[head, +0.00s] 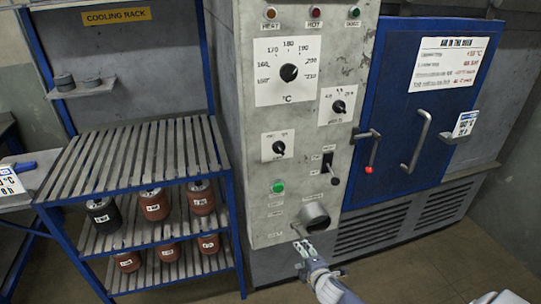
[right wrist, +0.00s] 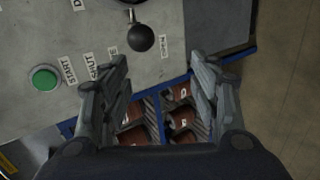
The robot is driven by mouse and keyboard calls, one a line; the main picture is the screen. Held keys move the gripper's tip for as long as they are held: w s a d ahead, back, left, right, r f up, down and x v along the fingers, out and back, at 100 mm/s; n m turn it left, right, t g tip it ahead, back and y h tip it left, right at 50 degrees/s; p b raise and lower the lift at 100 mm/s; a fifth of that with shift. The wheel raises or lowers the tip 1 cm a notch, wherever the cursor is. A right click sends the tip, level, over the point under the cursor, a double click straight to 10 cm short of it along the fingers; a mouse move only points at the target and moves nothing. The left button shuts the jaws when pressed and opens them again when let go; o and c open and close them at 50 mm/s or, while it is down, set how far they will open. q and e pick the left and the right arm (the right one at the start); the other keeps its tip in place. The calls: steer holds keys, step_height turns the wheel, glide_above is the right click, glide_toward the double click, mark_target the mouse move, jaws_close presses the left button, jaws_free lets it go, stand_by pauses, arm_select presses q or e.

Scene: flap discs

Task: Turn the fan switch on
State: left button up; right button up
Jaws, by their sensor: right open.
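The likely fan switch is a lever on a black plate (head: 327,162) on the grey control panel, with a dark ball knob (head: 335,181) at its lower end. My right gripper (head: 304,247) is below the switch, near the panel's lower edge. In the right wrist view its fingers (right wrist: 163,75) are spread with nothing between them. My left gripper is not in view.
A green button (head: 278,187) sits left of the switch, and a grey round fitting (head: 315,216) juts out between switch and gripper. Dials are above. The blue oven door (head: 425,110) with handles is right. A slatted rack (head: 140,155) with labelled rolls stands left.

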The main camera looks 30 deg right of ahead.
steer(key=w+d+r+n+t, duration=0.1)
steer(key=w+r+n+t, duration=0.15)
steer(key=r, duration=0.65)
steer(key=w+r+n+t, duration=0.15)
steer(key=w+r, duration=0.25)
steer(key=r, duration=0.5)
steer(key=n+t+p, duration=0.1)
steer(key=n+t, duration=0.1)
steer(key=n, duration=0.1)
glide_toward(281, 151)
steer(key=shift+h, duration=0.5)
steer(key=p+x, duration=0.1)
steer(key=x, duration=0.6)
steer(key=shift+w+a+f+p, duration=0.15)
steer(key=shift+w+p, duration=0.25)
steer(key=shift+w, duration=0.75)
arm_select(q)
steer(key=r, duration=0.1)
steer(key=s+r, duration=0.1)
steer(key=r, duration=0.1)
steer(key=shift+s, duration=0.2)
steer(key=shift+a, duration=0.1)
arm_select(e)
steer(key=c, duration=1.1)
